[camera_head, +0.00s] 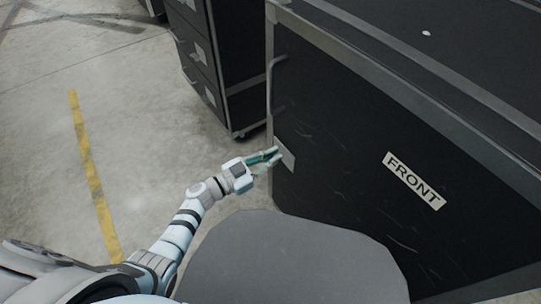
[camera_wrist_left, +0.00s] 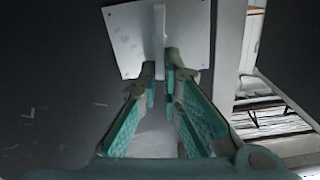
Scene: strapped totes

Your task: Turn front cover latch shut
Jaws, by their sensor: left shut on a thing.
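The front cover latch is a grey metal plate with a raised fin. It shows as the latch (camera_head: 286,153) near the left edge of the black front cover (camera_head: 350,150), which bears a "FRONT" label (camera_head: 414,180). In the left wrist view the latch (camera_wrist_left: 130,38) has its fin standing upright in the picture. My left gripper (camera_head: 275,158) is at the latch, and in the left wrist view its green-padded fingers (camera_wrist_left: 161,78) are shut on the fin. The fingertips hide the fin's lower part. My right gripper is not in view.
A metal handle (camera_head: 277,75) stands on the case's edge above the latch. A second dark case with drawers (camera_head: 200,55) stands behind to the left. Bare concrete floor (camera_head: 130,120) with a yellow stripe (camera_head: 90,170) lies to the left.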

